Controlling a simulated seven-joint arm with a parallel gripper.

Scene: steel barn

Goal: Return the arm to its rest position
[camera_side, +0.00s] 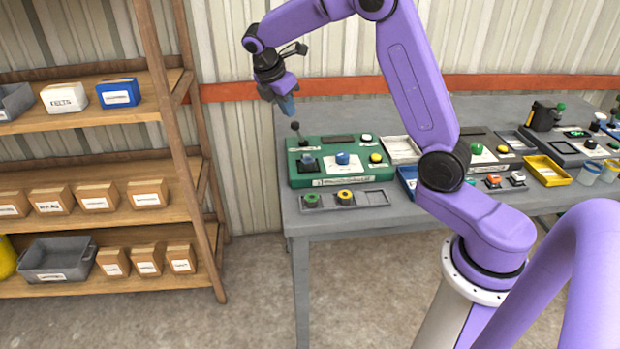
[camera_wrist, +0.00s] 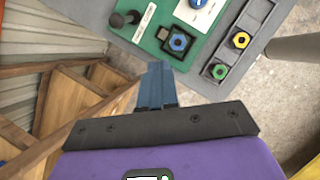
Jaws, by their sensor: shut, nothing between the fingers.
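My gripper (camera_side: 287,104) is at the end of my purple arm, above the left end of the grey table (camera_side: 295,222). Its blue fingers are shut with nothing between them. They point down, a little above a green control panel (camera_side: 300,180) and apart from it. In the wrist view the shut fingers (camera_wrist: 155,75) reach toward the panel's edge. The panel (camera_wrist: 155,45) carries a black-knobbed lever (camera_side: 295,127), a blue knob (camera_side: 342,158) and several buttons.
A wooden shelf (camera_side: 180,150) with boxes and bins stands left of the table. A yellow tray (camera_side: 547,171) and other panels fill the table's right part. A corrugated wall (camera_side: 330,50) stands behind.

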